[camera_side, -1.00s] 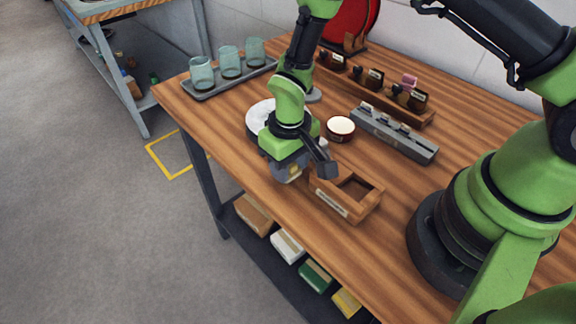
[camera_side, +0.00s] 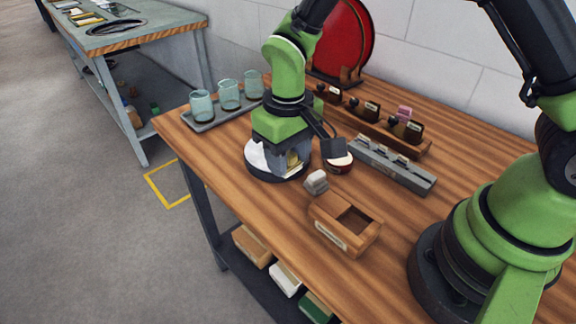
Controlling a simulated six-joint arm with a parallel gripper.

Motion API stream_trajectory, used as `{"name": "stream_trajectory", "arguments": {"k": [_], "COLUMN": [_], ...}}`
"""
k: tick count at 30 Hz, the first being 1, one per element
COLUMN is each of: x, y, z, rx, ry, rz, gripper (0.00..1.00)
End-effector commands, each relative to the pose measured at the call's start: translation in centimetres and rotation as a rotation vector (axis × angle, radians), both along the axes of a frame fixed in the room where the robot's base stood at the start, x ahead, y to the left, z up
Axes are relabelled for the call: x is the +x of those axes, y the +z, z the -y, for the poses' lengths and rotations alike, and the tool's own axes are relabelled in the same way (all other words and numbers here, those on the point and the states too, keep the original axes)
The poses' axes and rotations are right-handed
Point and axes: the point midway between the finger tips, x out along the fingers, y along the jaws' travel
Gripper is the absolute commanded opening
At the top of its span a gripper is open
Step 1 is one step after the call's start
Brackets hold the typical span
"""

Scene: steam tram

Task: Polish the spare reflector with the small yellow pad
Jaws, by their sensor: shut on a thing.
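A round white disc in a dark rim, seemingly the reflector (camera_side: 256,158), lies on the wooden bench, partly covered by my gripper. My gripper (camera_side: 291,168) points down over the right part of the disc. It is shut on a small yellowish thing, seemingly the yellow pad (camera_side: 293,160), mostly hidden between the fingers. Whether the pad touches the disc I cannot tell.
A grey block (camera_side: 316,182) and an open wooden box (camera_side: 333,236) stand in front. A dark red bowl (camera_side: 338,165), grey rail (camera_side: 395,170) and wooden rack (camera_side: 412,146) are right. A tray (camera_side: 204,127) with glass jars is back left.

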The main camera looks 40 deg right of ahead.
Motion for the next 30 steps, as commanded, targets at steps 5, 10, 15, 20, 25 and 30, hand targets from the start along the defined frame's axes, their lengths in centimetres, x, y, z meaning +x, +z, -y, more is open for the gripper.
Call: {"name": "stream_trajectory", "arguments": {"k": [5,10,15,20,25,30], "x": [0.0,0.0,1.0,4.3,8.1,10.5], "y": [0.0,0.0,0.0,-0.1,0.0,0.2], "z": [0.0,0.0,0.3,1.9,4.7,7.1], "rx": [0.000,0.000,0.000,-0.001,-0.003,-0.001], "ry": [0.000,0.000,0.000,-0.002,-0.001,-0.001], "rz": [0.000,0.000,0.002,0.002,0.001,0.000], "gripper": [0.15,0.23,0.22,0.22,0.22,0.22]}}
